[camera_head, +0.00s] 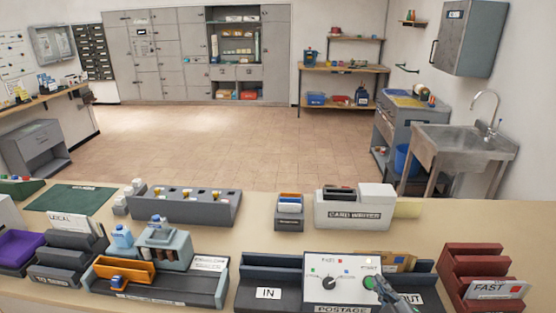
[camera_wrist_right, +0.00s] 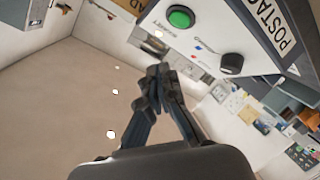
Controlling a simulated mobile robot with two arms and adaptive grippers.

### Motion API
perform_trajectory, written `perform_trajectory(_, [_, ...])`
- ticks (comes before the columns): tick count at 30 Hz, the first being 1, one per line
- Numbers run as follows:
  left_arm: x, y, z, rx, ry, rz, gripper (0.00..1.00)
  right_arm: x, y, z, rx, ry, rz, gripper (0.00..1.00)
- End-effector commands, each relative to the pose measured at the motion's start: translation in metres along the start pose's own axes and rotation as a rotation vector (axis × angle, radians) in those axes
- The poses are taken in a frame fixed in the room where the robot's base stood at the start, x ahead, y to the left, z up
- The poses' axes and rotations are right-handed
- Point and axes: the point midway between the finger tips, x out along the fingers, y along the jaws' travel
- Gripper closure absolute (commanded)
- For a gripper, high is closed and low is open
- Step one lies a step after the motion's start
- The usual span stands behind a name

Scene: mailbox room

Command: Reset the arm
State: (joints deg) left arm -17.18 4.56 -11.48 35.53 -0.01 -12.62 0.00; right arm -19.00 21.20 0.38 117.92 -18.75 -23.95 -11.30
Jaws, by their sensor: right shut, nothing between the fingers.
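My right gripper (camera_head: 378,285) is at the front right of the white postage machine (camera_head: 325,275), its fingertips close to the green button (camera_head: 369,282) on the panel. In the wrist view my right gripper (camera_wrist_right: 160,75) has its fingers together with nothing between them. That view also shows the green button (camera_wrist_right: 181,17) and a black knob (camera_wrist_right: 230,64) on the machine's panel, with the fingertips apart from the button in the picture. Whether the fingertips touch the machine cannot be told. My left gripper is in neither view.
The IN tray (camera_head: 268,294) is left of the machine and the OUT tray (camera_head: 412,298) right of it. A dark red FAST rack (camera_head: 470,255) stands at the right. A grey card writer (camera_head: 352,213) is behind. Bare counter (camera_head: 270,238) shows between the rows.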

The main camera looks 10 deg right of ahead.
Motion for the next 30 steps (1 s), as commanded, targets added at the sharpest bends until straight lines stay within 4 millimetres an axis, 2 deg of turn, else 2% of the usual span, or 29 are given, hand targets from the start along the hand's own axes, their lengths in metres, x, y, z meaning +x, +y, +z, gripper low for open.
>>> perform_trajectory(5, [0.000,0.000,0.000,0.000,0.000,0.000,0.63,-0.028,-0.036,0.015,0.154,-0.173,-0.100,1.00])
perform_trajectory(9, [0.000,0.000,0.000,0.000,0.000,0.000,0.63,-0.076,-0.083,0.028,0.329,-0.397,-0.245,1.00])
perform_trajectory(12, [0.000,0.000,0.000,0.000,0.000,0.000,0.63,-0.109,-0.109,0.031,0.415,-0.526,-0.337,1.00])
perform_trajectory(18, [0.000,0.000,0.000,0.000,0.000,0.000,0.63,-0.166,-0.143,0.028,0.519,-0.712,-0.482,1.00])
perform_trajectory(25, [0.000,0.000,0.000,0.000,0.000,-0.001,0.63,-0.226,-0.167,0.017,0.594,-0.882,-0.628,1.00])
perform_trajectory(30, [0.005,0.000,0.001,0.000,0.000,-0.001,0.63,-0.208,-0.201,0.042,0.587,-0.904,-0.638,1.00])
